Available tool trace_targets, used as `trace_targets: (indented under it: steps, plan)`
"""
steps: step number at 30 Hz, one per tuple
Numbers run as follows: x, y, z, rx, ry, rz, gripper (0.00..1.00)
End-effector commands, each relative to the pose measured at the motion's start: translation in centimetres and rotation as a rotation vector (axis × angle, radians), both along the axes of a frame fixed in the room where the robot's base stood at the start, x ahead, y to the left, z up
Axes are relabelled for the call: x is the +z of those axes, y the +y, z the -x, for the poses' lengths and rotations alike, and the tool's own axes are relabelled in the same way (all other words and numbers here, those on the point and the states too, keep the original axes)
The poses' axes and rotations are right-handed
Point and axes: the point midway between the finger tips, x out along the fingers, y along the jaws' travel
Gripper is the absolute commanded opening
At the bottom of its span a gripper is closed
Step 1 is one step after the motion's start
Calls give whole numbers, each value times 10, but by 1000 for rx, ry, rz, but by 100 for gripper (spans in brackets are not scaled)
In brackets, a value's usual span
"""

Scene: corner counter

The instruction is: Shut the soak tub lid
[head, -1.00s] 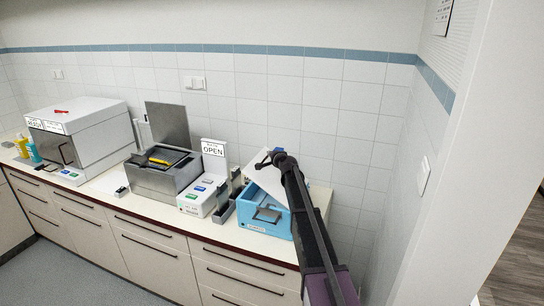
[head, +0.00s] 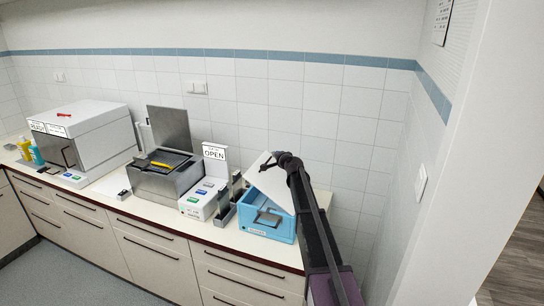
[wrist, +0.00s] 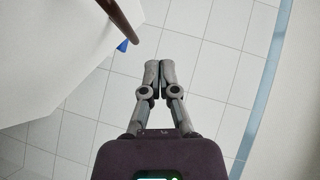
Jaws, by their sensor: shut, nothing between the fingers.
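The soak tub (head: 277,231) is a light blue box at the right end of the counter, with a grey handle-like part on it. Its pale lid (head: 267,181) stands open, tilted up above the tub. My arm passes in front of the tub's right side and hides part of it and the lid. My gripper (wrist: 160,66) is shut and empty in the wrist view, with wall tiles behind it.
A steel bath (head: 160,185) with a raised lid stands left of the tub, beside a white control box with an OPEN sign (head: 214,152). A large white unit (head: 90,135) is further left. The tiled wall closes in behind and at the right.

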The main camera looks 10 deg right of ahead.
Motion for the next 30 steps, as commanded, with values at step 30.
trace_targets:
  steps: [30]
  plan:
    - [56,-4,88,0,0,1,0]
